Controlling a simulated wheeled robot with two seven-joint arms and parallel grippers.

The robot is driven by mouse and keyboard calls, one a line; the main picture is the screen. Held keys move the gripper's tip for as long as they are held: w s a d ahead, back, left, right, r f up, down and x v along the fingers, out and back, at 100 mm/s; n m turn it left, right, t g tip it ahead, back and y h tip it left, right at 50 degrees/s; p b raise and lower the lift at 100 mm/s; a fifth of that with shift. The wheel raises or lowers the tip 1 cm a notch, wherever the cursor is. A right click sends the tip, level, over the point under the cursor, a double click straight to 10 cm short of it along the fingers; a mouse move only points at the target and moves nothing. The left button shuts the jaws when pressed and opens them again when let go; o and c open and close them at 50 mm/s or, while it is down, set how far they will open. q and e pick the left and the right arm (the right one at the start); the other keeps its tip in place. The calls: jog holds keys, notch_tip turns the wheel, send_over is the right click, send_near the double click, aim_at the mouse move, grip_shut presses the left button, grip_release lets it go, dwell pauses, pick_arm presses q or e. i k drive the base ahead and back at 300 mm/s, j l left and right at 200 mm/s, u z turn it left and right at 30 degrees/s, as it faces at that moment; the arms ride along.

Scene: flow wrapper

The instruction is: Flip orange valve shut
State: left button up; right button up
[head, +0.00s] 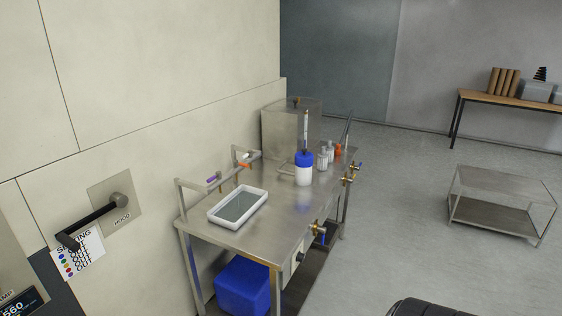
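A small orange valve handle (245,165) shows on the pipe rail (205,187) along the wall side of a steel table (274,234). It sits near the far end of the rail, beside a white part. The handle is small, and I cannot tell clearly whether it is open or shut. A purple handle (213,181) is on the same rail, nearer to me. Neither of my grippers is in the head view.
A black lever (90,222) marked HOOD juts from the left wall.

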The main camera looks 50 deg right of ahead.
aim_at(235, 163)
jog(key=z, duration=1.3)
jog(key=i+l+z, duration=1.05)
jog(key=i, duration=0.2)
jog(key=i+l+z, duration=0.1)
jog(key=i+z, duration=0.25)
jog(key=i+u, duration=0.15)
jog(key=i, duration=0.45)
jog(key=i+l+u, duration=0.1)
jog(key=i, duration=0.5)
jog(key=i+l+u, duration=0.15)
jog(key=i, duration=0.4)
jog(key=i+u, duration=0.3)
jog(key=u, duration=0.15)
jog(key=i+l+u, duration=0.2)
jog(key=u, duration=0.25)
jog(key=i+l+u, duration=0.3)
jog(key=u, duration=0.15)
jog(key=i+l+u, duration=0.25)
jog(key=u, duration=0.2)
jog(key=i+l+u, duration=0.15)
jog(key=u, duration=0.2)
jog(key=i+l+u, duration=0.1)
jog(key=l+u, duration=0.3)
jog(key=i+l+u, duration=0.1)
jog(key=l+u, duration=0.25)
jog(key=j, duration=0.1)
